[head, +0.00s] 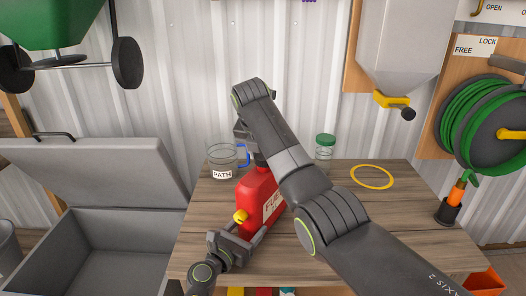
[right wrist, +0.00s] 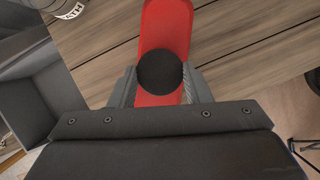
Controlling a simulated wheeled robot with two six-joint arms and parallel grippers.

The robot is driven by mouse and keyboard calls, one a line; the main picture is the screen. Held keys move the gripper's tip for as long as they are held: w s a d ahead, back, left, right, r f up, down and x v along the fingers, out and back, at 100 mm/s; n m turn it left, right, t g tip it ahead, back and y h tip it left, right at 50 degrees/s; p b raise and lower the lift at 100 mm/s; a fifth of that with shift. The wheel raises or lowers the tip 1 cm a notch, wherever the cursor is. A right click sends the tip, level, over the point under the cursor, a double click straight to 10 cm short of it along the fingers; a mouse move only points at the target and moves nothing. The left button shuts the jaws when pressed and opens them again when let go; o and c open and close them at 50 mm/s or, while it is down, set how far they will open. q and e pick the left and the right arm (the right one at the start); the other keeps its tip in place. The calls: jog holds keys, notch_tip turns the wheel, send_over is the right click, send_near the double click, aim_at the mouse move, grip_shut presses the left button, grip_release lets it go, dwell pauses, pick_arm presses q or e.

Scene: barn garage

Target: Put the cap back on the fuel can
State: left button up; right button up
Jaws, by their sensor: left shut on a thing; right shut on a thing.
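The red fuel can (head: 257,196) stands on the wooden bench. My left gripper (head: 243,240) is shut on the can's lower front part. A small yellow part (head: 240,215) shows at the can, just above that gripper. My right gripper (right wrist: 160,90) is shut on the round black cap (right wrist: 160,72), over the red can (right wrist: 163,22) in the right wrist view. In the head view my right arm reaches across and hides part of the can's right side. Whether the cap touches the can's neck cannot be told, as the neck is hidden.
A glass mug marked PATH (head: 222,165) stands behind the can to the left. A green-lidded jar (head: 324,152) and a yellow ring (head: 372,177) are on the bench to the right. An open grey chest (head: 95,170) is at the left.

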jog(key=shift+f, duration=0.15)
pick_arm(q)
jog(key=c, duration=0.5)
pick_arm(e)
jog(key=shift+a+m+g+h, duration=0.15)
jog(key=shift+m+h, duration=0.15)
jog(key=shift+m, duration=0.55)
jog(key=shift+m+g+h, duration=0.15)
jog(key=shift+m+h, duration=0.15)
jog(key=shift+m, duration=0.55)
jog(key=o, duration=0.9)
jog(key=shift+o, duration=0.2)
jog(key=shift+r, duration=2.3)
